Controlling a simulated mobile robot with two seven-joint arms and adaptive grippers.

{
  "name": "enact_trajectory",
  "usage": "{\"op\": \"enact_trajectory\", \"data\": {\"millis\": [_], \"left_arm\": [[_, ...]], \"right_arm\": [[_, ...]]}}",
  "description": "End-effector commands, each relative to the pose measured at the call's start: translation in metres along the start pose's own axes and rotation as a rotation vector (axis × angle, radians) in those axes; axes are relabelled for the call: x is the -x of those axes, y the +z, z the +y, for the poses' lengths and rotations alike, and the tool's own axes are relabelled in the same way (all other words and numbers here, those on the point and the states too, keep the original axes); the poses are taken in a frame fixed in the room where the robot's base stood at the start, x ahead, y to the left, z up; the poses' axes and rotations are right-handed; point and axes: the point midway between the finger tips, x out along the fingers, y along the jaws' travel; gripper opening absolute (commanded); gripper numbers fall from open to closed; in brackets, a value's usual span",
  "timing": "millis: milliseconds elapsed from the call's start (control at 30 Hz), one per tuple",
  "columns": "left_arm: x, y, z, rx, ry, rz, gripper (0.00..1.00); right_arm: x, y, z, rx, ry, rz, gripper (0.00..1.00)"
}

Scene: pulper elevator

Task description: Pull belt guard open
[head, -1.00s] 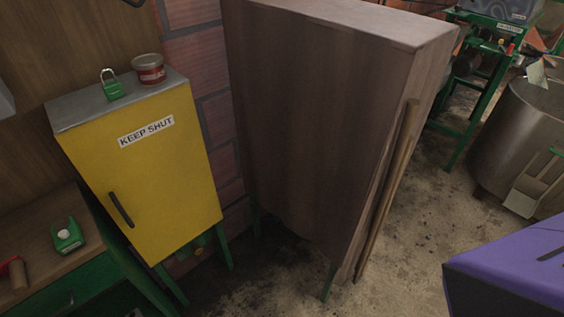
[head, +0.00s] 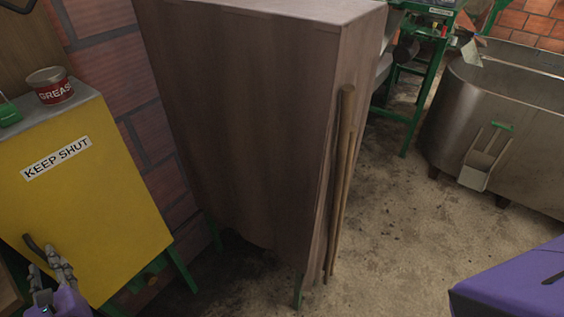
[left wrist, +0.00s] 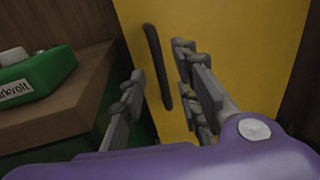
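The belt guard is the yellow door (head: 85,215) labelled KEEP SHUT, in the left of the head view; it looks closed. Its black bar handle (head: 37,249) is at the door's lower left, partly behind my gripper. My left gripper (head: 50,270) is at the lower left in front of the handle. In the left wrist view the fingers (left wrist: 160,95) are spread apart, with the black handle (left wrist: 158,65) between and beyond them and the yellow panel (left wrist: 225,30) behind. Contact with the handle does not show. My right gripper is not in view.
A red grease tin (head: 50,86) and a green padlock (head: 8,113) sit on top of the yellow cabinet. A tall brown cabinet (head: 240,120) stands to its right, with a wooden pole (head: 342,180) leaning on it. A green box (left wrist: 35,78) lies on the bench. Open floor (head: 400,250) lies right.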

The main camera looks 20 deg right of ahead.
Motion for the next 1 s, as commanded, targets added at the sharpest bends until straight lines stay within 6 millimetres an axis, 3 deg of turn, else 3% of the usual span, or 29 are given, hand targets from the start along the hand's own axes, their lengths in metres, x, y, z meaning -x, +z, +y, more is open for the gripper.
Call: {"op": "enact_trajectory", "data": {"millis": [233,600,833,1000], "left_arm": [[-0.035,0.0,0.0,0.003,-0.001,0.0,0.29],[-0.043,-0.001,0.0,0.004,0.0,0.002,0.29],[-0.043,-0.001,0.0,0.004,0.0,0.002,0.02],[-0.043,-0.001,0.0,0.004,0.0,0.002,0.0]], "right_arm": [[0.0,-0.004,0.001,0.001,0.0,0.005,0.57],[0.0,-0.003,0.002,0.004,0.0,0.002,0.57],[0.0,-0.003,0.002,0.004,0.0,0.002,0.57],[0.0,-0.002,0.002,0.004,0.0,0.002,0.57]]}}
